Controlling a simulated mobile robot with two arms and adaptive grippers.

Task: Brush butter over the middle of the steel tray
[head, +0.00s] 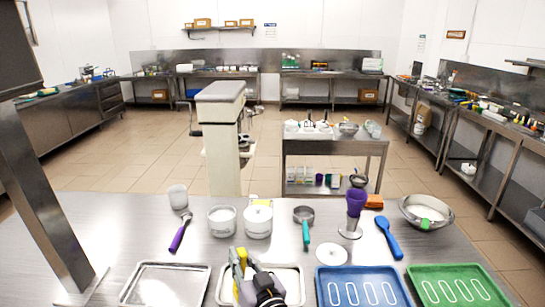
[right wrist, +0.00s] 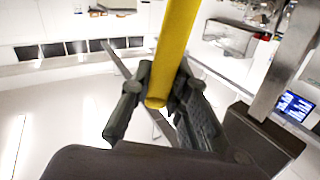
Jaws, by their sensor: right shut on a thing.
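My right gripper (head: 246,272) is shut on a yellow handle (head: 241,257), apparently the brush. The right wrist view shows the yellow handle (right wrist: 176,50) between the dark fingers of the gripper (right wrist: 158,92). The brush's bristles cannot be made out. The gripper is over a pale-bottomed tray (head: 291,276) at the front middle and hides part of it. A bare steel tray (head: 166,285) lies to its left. Whether the brush touches a tray is not clear. No butter can be clearly identified. My left gripper is out of view.
Blue (head: 362,271) and green (head: 457,271) trays lie at right.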

